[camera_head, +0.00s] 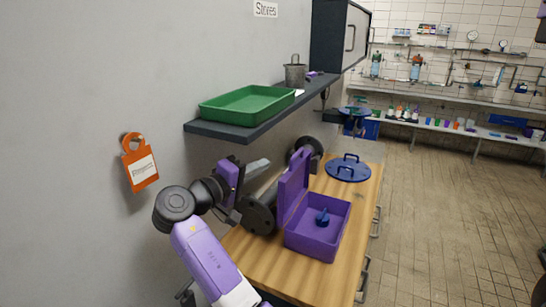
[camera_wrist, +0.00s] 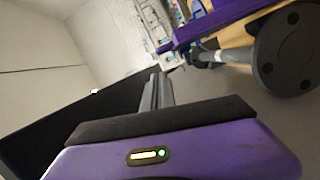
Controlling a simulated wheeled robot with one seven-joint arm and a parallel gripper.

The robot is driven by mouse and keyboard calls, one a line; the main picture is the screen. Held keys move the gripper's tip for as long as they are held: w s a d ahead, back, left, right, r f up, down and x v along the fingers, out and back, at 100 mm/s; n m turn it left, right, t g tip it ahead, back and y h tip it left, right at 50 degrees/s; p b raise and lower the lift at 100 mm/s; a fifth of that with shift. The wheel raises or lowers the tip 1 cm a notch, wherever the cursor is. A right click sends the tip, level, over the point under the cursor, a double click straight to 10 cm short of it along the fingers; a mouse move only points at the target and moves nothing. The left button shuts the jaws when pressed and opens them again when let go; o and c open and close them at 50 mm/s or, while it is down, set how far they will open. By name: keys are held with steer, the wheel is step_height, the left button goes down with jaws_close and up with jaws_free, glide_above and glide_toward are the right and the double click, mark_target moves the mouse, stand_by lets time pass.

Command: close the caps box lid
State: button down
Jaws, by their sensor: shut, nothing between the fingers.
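The purple caps box (camera_head: 330,241) stands on the wooden bench top, with a dark blue item (camera_head: 322,217) inside it. Its purple lid (camera_head: 293,184) stands open, roughly upright, along the box's left side. My gripper (camera_head: 262,164) is to the left of the lid, near its top height and apart from it in the picture. In the wrist view, my gripper (camera_wrist: 157,90) has its fingers together and empty. A purple edge, probably the lid (camera_wrist: 215,24), shows at the top right of that view.
A dark flanged pipe piece (camera_head: 260,212) lies behind the lid. A blue round cover with handles (camera_head: 348,168) is on the bench beyond the box. A dark shelf (camera_head: 255,128) with a green tray (camera_head: 247,103) overhangs near my gripper. The floor right of the bench is clear.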

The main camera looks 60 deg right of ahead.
steer(key=s+d+p, duration=0.1)
steer(key=d+p, duration=0.1)
steer(key=d, duration=0.7)
steer(key=shift+s+d+f, duration=0.3)
steer(key=shift+d+f, duration=0.1)
